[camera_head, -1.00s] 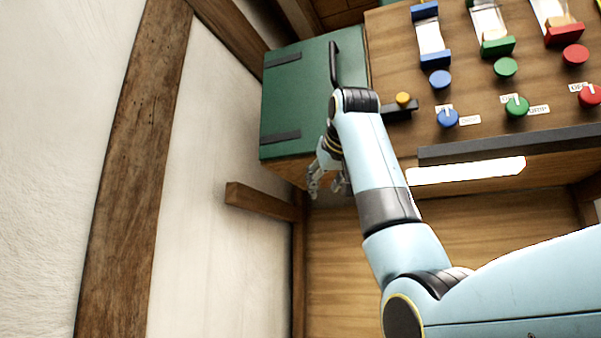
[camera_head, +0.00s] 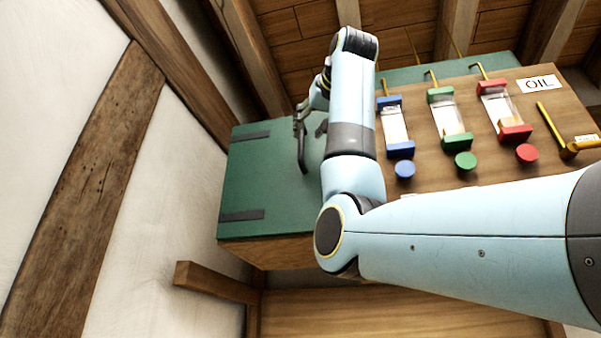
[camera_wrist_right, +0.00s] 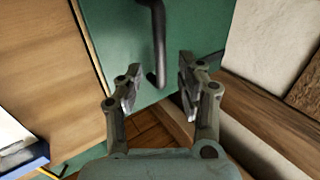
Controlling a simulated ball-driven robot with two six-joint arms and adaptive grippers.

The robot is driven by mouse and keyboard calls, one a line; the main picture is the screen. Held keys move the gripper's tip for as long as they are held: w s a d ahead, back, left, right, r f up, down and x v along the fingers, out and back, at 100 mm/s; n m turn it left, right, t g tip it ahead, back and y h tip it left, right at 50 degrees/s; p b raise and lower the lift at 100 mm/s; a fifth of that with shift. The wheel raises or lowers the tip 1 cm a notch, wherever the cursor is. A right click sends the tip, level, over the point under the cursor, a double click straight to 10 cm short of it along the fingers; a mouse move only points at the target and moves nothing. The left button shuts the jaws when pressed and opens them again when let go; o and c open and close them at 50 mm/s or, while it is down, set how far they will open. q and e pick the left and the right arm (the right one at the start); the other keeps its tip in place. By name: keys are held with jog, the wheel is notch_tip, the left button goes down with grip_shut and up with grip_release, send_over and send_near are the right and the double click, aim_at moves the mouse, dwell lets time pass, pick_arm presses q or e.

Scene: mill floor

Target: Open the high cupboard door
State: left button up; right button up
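The green cupboard door (camera_head: 262,185) hangs beside the wall, with two black hinge straps on its left and a black bar handle (camera_head: 302,155) near its right edge. It looks closed. My right gripper (camera_head: 309,125) is at the upper end of the handle, its fingers partly hidden by my arm. In the right wrist view my right gripper (camera_wrist_right: 159,82) is open, and the handle (camera_wrist_right: 157,45) shows between its two fingers against the door (camera_wrist_right: 120,40). I cannot tell whether they touch. My left gripper is not in view.
Right of the cupboard is a wooden panel (camera_head: 425,120) with blue, green and red gauges and knobs, and an OIL label (camera_head: 539,85). A white wall with timber beams (camera_head: 95,170) stands close on the left. A wooden ledge (camera_head: 215,282) juts out below the cupboard.

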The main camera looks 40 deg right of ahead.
aim_at(302, 140)
jog(key=p+x, duration=0.2)
jog(key=x, duration=0.3)
jog(key=shift+r, duration=0.1)
jog(key=shift+w+d, duration=0.15)
jog(key=shift+w, duration=0.5)
grip_shut()
